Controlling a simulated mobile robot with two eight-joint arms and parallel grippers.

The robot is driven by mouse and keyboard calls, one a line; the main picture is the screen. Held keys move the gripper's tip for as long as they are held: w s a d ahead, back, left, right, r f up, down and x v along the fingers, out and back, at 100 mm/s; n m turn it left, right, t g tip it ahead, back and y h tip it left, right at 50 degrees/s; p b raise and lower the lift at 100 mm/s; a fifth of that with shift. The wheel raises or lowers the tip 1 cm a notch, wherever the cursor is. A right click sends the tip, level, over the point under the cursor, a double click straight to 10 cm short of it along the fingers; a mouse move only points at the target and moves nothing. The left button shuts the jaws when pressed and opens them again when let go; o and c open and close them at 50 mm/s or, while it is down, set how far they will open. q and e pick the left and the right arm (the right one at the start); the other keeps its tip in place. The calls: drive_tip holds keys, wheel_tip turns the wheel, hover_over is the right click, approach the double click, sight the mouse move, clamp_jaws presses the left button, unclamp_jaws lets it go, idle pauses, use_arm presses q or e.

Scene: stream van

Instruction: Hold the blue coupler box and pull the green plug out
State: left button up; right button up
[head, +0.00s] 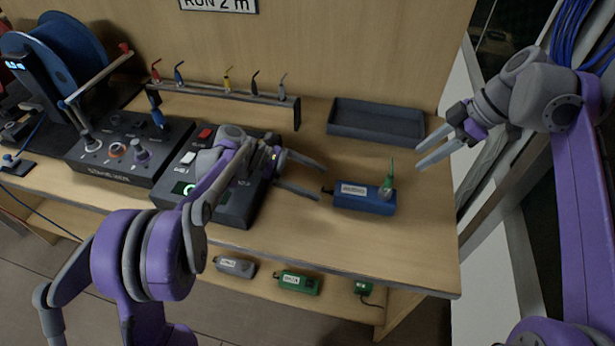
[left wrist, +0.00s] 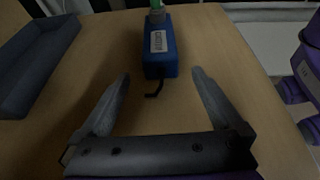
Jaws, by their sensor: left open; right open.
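The blue coupler box (head: 362,198) lies on the wooden bench, with a white label on top and a short black cable at its left end. The green plug (head: 389,178) stands upright in a grey socket at the box's right end. My left gripper (head: 322,181) is open and empty, just left of the box and apart from it. In the left wrist view the box (left wrist: 172,58) lies ahead, between the lines of the open fingers (left wrist: 160,88); the green plug (left wrist: 155,5) is cut by the top edge. My right gripper (head: 418,155) is open and empty, above and right of the box.
A dark empty tray (head: 376,134) lies behind the box. A rack (head: 213,91) with several coloured probes and dark consoles (head: 128,146) stand left. Grey and green boxes (head: 298,282) sit on the lower shelf. The bench is clear in front of the blue box.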

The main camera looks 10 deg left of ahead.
sight(346, 194)
use_arm(q)
drive_tip(key=x, duration=0.9)
drive_tip(key=shift+d+f, duration=0.1)
drive_tip(key=shift+d, duration=0.05)
